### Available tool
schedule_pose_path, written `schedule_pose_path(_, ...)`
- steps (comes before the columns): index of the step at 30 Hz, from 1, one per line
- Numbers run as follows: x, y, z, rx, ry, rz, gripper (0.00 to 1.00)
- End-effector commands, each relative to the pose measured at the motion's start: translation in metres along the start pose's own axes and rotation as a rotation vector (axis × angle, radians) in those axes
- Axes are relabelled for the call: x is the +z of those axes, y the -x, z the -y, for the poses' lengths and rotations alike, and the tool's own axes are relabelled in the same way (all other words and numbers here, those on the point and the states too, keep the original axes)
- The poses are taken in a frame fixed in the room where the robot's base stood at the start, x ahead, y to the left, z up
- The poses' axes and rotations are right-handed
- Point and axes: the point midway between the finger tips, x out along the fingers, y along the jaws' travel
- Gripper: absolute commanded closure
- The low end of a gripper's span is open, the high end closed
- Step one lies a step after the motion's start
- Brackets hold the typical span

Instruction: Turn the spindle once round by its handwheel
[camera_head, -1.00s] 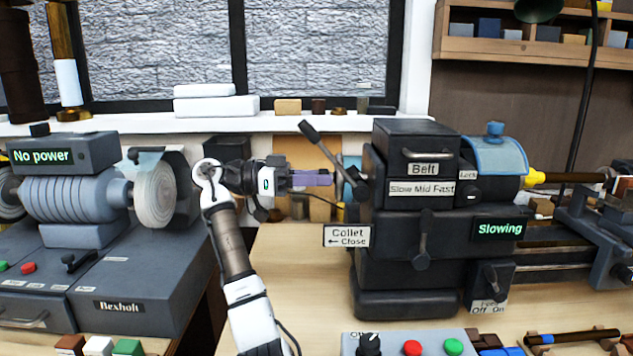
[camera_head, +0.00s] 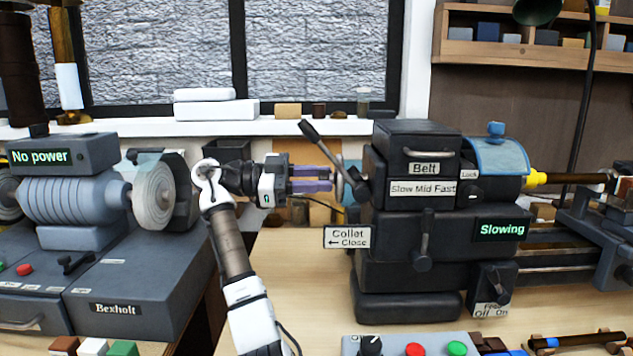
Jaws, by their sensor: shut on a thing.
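The lathe headstock (camera_head: 412,238) is a black block on the bench. Its handwheel (camera_head: 346,167) shows as a thin pale blue-grey disc, edge-on, at the left end of the spindle. The collet lever and its knob partly hide it. My gripper (camera_head: 330,179) reaches in from the left with two purple fingers, one above the other. The fingertips meet the handwheel and are shut on it, with a gap showing between the fingers. The exact contact is small and hard to see. A display (camera_head: 501,229) on the headstock reads "Slowing".
The collet lever (camera_head: 320,145) slants up close above my fingers. A "Collet Close" sign (camera_head: 347,237) stands below them. A grinder or buffing machine (camera_head: 75,200) reading "No power" stands at left. A control box (camera_head: 405,344) is in front. Bench below my gripper is clear.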

Motion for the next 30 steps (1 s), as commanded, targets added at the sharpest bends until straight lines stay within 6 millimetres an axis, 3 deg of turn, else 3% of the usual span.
schedule_pose_path(30,0.0021,0.0000,-0.0008,0.005,-0.506,0.001,0.93)
